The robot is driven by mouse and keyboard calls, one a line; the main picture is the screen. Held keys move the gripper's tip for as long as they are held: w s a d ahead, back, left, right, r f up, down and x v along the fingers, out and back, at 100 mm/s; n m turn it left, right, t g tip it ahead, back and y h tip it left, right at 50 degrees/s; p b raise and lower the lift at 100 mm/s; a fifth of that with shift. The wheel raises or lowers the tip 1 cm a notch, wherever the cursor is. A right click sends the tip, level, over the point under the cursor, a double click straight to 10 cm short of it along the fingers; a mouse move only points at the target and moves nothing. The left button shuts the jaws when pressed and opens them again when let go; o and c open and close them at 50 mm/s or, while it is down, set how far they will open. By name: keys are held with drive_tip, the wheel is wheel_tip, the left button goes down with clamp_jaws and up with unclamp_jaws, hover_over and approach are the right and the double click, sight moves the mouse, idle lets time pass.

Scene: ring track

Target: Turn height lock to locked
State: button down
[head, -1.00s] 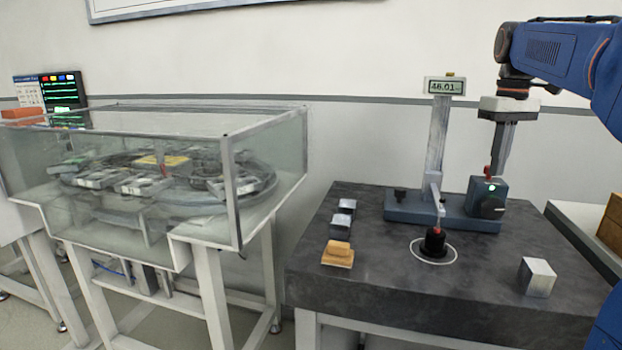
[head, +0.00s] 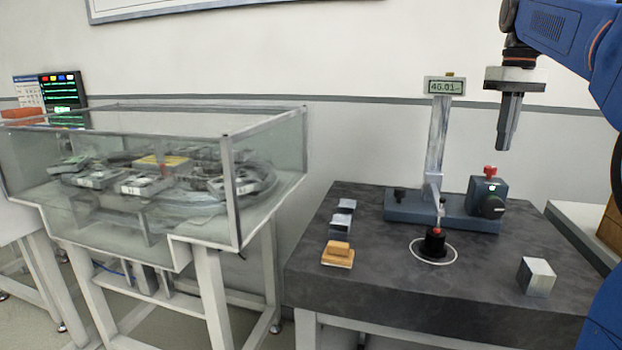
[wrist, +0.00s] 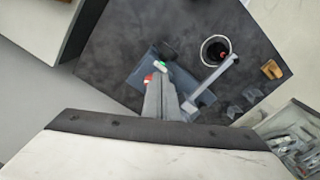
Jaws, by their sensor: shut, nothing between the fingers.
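The height gauge stands on the dark stone table, with a blue-grey base (head: 420,208), a grey upright column (head: 437,140) and a display (head: 445,86) that appears to read 46.01. At the right end of its base is a blue box (head: 488,197) with a round black knob (head: 492,206), a small green light and a red knob or lever (head: 490,171) on top. I cannot tell which control is the height lock. My gripper (head: 503,146) points down, shut and empty, above and slightly behind the blue box, apart from it. In the wrist view the shut fingers (wrist: 160,98) partly cover the box.
A black round piece with a red top (head: 433,242) stands in a white ring. Two small grey blocks (head: 341,226), a wooden block (head: 338,254) and a larger metal block (head: 537,277) lie on the table (head: 390,290). A glass-walled ring track (head: 150,185) stands at left.

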sight(490, 173)
drive_tip(key=shift+w+d+f, duration=0.15)
drive_tip(key=shift+d+f, duration=0.2)
drive_tip(key=shift+f, duration=0.6)
drive_tip(key=shift+w+d+f, duration=0.15)
drive_tip(key=shift+d+f, duration=0.15)
drive_tip(key=shift+f, duration=0.65)
drive_tip(key=shift+w+d+f, duration=0.15)
drive_tip(key=shift+d+f, duration=0.2)
drive_tip(key=shift+f, duration=0.75)
drive_tip(key=shift+w, duration=0.1)
drive_tip(key=shift+a, duration=0.4)
drive_tip(key=shift+s+d, duration=0.1)
drive_tip(key=shift+s, duration=0.35)
